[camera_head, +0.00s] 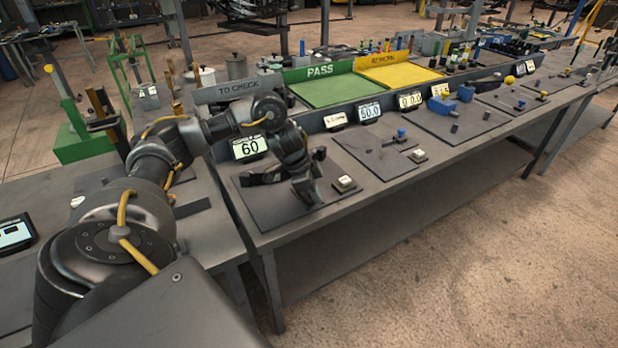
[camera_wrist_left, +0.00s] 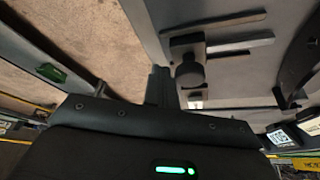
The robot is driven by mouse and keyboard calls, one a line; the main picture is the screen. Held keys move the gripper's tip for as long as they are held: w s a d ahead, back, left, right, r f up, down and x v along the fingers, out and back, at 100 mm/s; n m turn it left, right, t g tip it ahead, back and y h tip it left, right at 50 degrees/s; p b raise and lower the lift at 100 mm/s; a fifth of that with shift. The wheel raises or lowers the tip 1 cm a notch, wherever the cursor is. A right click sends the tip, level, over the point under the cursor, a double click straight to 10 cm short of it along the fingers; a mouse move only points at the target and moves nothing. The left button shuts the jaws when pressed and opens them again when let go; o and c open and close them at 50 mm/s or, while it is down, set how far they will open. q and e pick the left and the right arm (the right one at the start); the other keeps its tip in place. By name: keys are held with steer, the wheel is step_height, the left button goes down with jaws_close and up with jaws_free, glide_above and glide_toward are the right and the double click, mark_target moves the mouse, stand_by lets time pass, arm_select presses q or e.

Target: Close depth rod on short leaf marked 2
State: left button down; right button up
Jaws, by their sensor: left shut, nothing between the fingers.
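My left gripper (camera_head: 306,190) is shut and empty, low over the nearest dark plate (camera_head: 270,208) on the bench. In the left wrist view its closed fingers (camera_wrist_left: 158,86) are beside a dark gauge block with a round knob (camera_wrist_left: 189,72), slightly left of it; contact cannot be told. Dark flat bars (camera_wrist_left: 238,38) run right from the block, one above another. A small white tag (camera_wrist_left: 196,104) lies below the knob; its number is too small to read. I cannot tell which bar is the depth rod or the short leaf. My right gripper is not in view.
A display reading 60 (camera_head: 250,146) stands behind the plate. A small block with a light top (camera_head: 344,184) sits at its right edge. More plates with blue-handled tools (camera_head: 442,104) continue right. A green PASS tray (camera_head: 335,89) and yellow tray (camera_head: 400,75) lie behind.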

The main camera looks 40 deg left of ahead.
arm_select(q)
steer(key=shift+w+a, duration=0.25)
steer(key=shift+a, duration=0.55)
steer(key=shift+w+a, duration=0.2)
steer(key=shift+a, duration=0.55)
steer(key=shift+r, duration=0.1)
steer(key=shift+d+p, duration=0.1)
steer(key=shift+p, duration=0.35)
stand_by(0.9)
step_height(320, 180, up, 7)
steer(key=p, duration=0.8)
stand_by(0.4)
stand_by(0.4)
